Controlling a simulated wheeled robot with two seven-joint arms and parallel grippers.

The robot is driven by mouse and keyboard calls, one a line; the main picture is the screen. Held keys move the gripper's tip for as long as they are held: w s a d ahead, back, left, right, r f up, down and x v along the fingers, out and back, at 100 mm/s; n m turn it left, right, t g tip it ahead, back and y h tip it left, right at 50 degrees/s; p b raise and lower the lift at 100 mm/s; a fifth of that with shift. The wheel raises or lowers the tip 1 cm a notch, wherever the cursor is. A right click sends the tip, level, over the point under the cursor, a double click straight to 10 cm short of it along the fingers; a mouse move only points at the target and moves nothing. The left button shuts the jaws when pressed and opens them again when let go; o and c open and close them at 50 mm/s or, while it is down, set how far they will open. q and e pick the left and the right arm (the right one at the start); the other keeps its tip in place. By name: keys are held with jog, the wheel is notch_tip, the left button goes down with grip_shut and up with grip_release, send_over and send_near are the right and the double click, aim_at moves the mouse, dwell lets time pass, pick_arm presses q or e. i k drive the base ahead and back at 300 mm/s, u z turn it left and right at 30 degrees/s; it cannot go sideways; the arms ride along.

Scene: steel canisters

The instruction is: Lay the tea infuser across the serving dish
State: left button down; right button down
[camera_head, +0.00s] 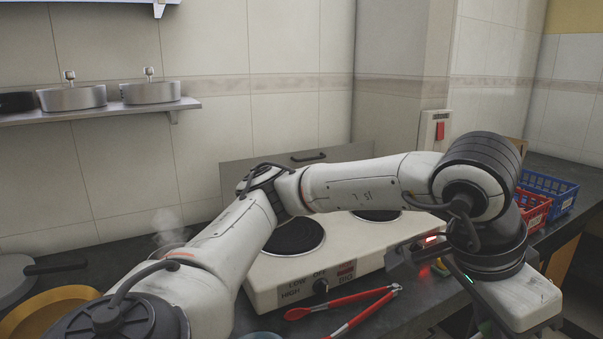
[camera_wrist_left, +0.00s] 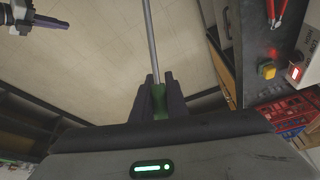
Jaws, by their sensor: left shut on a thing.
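My left gripper (camera_wrist_left: 158,95) is shut on the green handle of a long thin tool, which I take for the tea infuser (camera_wrist_left: 151,42). Its grey metal rod runs up out of the left wrist view, so its far end is hidden. It is held over the tiled floor, beside the counter. In the head view my left arm reaches across to the right, and its fingers are not visible. A golden round dish (camera_head: 42,309), probably the serving dish, lies at the lower left, partly cut off and partly behind my arm. A dark gripper (camera_wrist_left: 22,18), seemingly my right, shows at the wrist view's upper left; its opening is unclear.
A two-plate hob (camera_head: 272,270) stands on the counter behind my arm. Red tongs (camera_head: 350,313) lie in front of it. A grey pan (camera_head: 14,272) is at the left. Red (camera_head: 532,208) and blue (camera_head: 548,187) baskets stand at the right. Pots (camera_head: 72,98) sit on a shelf.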

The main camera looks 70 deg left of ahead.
aim_at(69, 296)
jog(key=k, duration=0.8)
jog(key=u, duration=1.7)
jog(key=i, duration=0.1)
jog(key=u, duration=0.1)
